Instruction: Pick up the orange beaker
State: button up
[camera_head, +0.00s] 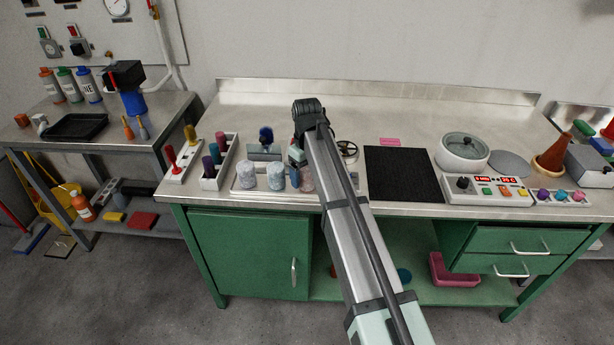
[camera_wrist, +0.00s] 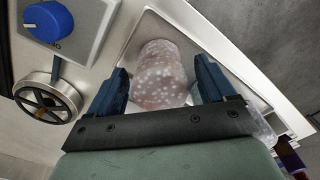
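A pinkish-orange beaker with pale speckles (camera_wrist: 160,75) stands between my gripper's two blue fingers in the wrist view. My gripper (camera_wrist: 160,64) is open, with a narrow gap visible on either side of the beaker. I cannot tell whether any part of it touches. In the head view the beaker (camera_head: 307,180) is partly hidden behind my arm, at the right end of a shallow metal tray (camera_head: 234,188). A blue finger of my gripper (camera_head: 295,178) shows just left of it.
Two pale blue speckled beakers (camera_head: 248,174) (camera_head: 276,176) stand left on the same tray. A blue-knobbed box (camera_wrist: 50,24) and a black handwheel (camera_wrist: 48,99) are close by in the wrist view. A black mat (camera_head: 402,174) lies right of my arm, and the bench behind is clear.

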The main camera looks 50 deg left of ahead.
jog(key=c, duration=1)
jog(key=shift+r, duration=0.1)
jog(key=shift+r, duration=0.25)
jog(key=r, duration=0.6)
jog(key=w+r, duration=0.1)
jog(key=r, duration=0.2)
jog(key=shift+d, duration=0.25)
jog(key=shift+m, duration=0.3)
jog(key=w+a, duration=0.1)
jog(key=w, duration=0.5)
jog(key=w+a+f, duration=0.1)
jog(key=w, duration=0.5)
jog(key=w+a, duration=0.2)
jog(key=w, duration=0.4)
jog(key=shift+w+f, duration=0.2)
jog(key=shift+w, duration=0.2)
jog(key=shift+f, duration=0.2)
